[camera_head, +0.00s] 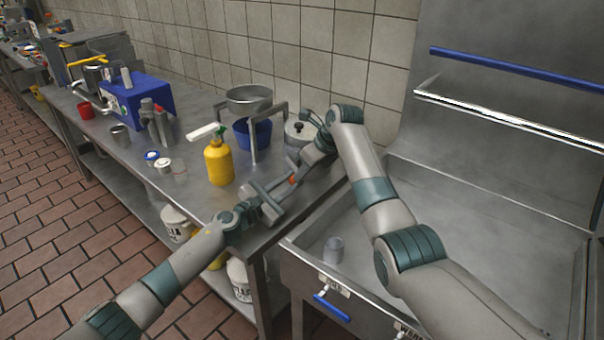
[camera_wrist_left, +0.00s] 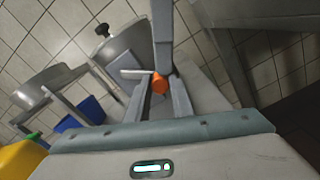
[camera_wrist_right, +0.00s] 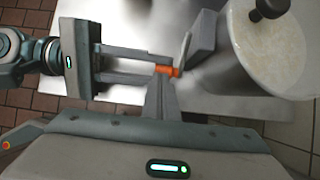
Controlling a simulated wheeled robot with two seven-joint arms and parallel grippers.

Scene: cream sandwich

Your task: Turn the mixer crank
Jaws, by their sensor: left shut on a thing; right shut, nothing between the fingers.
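The mixer (camera_head: 300,133) is a grey pot with a pale lid and dark knob, at the back right of the steel counter. It also shows at the upper right of the right wrist view (camera_wrist_right: 280,50). Its crank has an orange handle (camera_head: 292,180) on a thin pale rod (camera_wrist_left: 137,73). My left gripper (camera_head: 283,188) has its fingers closed around the orange handle, which shows between them in the left wrist view (camera_wrist_left: 160,84). My right gripper (camera_wrist_right: 163,82) is shut and empty, its tips close beside the handle. Whether they touch it is unclear.
A yellow spray bottle (camera_head: 219,162) stands left of my left gripper. A metal bowl (camera_head: 249,99) on a stand has a blue container (camera_head: 252,132) beneath it. A sink (camera_head: 450,215) lies right, with a grey cup (camera_head: 333,250). Tiled wall (camera_head: 290,50) bounds the back.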

